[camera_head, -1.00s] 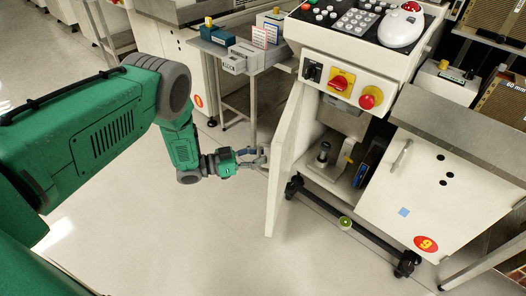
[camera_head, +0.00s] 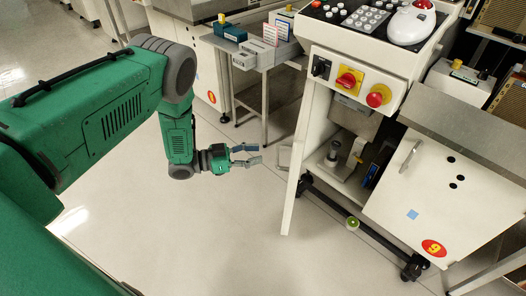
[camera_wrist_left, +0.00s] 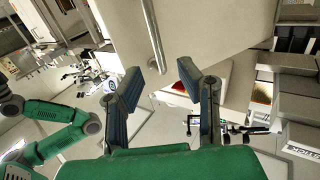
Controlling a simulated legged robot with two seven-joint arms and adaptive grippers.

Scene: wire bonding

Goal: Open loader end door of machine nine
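Machine nine (camera_head: 346,196) stands at the right with a red and yellow 9 label (camera_head: 433,248). Its loader end door (camera_head: 298,160) stands swung out from the cabinet, seen almost edge-on in the head view, and the inside shows. A pale handle (camera_head: 284,157) sticks out from the door's left side. In the left wrist view the door is a large pale panel (camera_wrist_left: 210,35) with a bar handle (camera_wrist_left: 153,35) beyond my fingertips. My left gripper (camera_head: 256,155) is open and empty, left of the handle and apart from it. My right gripper is out of view.
A control panel with a red knob (camera_head: 346,82) and a red button (camera_head: 378,95) sits above the opening. A second closed door (camera_head: 400,185) is to the right. A grey side table (camera_head: 262,60) stands behind my gripper. The floor (camera_head: 200,240) in front is clear.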

